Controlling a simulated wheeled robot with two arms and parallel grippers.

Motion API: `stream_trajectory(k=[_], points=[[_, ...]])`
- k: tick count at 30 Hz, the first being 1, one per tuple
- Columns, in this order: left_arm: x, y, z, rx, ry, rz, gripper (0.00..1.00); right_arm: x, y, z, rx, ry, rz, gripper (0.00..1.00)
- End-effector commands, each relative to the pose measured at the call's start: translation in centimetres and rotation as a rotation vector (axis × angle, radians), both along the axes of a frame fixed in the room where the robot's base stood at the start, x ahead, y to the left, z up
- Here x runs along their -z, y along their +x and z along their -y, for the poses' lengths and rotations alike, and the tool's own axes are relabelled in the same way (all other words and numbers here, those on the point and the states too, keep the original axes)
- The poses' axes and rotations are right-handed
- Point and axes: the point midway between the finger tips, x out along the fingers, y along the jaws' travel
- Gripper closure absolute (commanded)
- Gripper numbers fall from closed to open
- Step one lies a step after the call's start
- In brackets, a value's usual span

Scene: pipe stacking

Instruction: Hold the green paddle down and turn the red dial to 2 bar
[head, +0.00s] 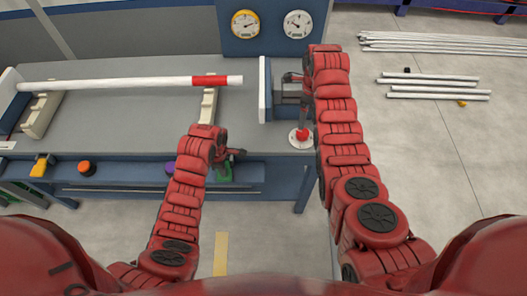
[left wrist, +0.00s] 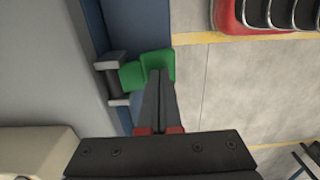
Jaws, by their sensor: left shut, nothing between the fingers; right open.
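The green paddle (head: 224,174) sits on the blue front edge of the bench. My left gripper (head: 238,154) is shut and empty just above it. In the left wrist view the closed fingertips (left wrist: 159,74) overlap the green paddle (left wrist: 130,75); I cannot tell if they press on it. The red dial (head: 299,134) stands on a round white base at the bench's right end. My right gripper (head: 303,117) is open, pointing down close over the dial, partly hidden by my arm. A yellow-rimmed gauge (head: 245,24) and a grey-rimmed gauge (head: 298,24) hang behind; their readings are too small to tell.
A white pipe (head: 120,84) with a red band lies across two cream supports (head: 41,114) on the grey bench (head: 110,130). A white upright plate (head: 263,90) stands left of my right arm. Orange (head: 85,168) and yellow (head: 40,166) controls line the front edge. Loose pipes (head: 440,90) lie on the right floor.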

Motion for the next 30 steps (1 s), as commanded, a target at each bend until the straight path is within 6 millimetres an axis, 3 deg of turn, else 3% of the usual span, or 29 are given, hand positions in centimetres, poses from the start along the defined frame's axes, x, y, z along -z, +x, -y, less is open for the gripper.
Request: stream_trajectory(k=[3, 11, 19, 30], points=[[0.40, -0.37, 0.07, 0.001, -0.002, -0.010, 1.00, 0.10, 0.01, -0.03, -0.088, 0.000, 0.000, 0.10], [0.42, -0.40, 0.07, 0.001, -0.002, -0.011, 1.00, 0.11, 0.00, -0.01, -0.100, 0.000, 0.000, 0.10], [0.44, -0.41, 0.07, 0.001, -0.002, -0.011, 1.00, 0.11, 0.01, 0.03, -0.374, -0.001, 0.000, 0.10], [0.44, -0.41, 0.07, 0.000, -0.002, -0.011, 1.00, 0.12, 0.00, 0.04, -0.460, -0.001, 0.000, 0.10]])
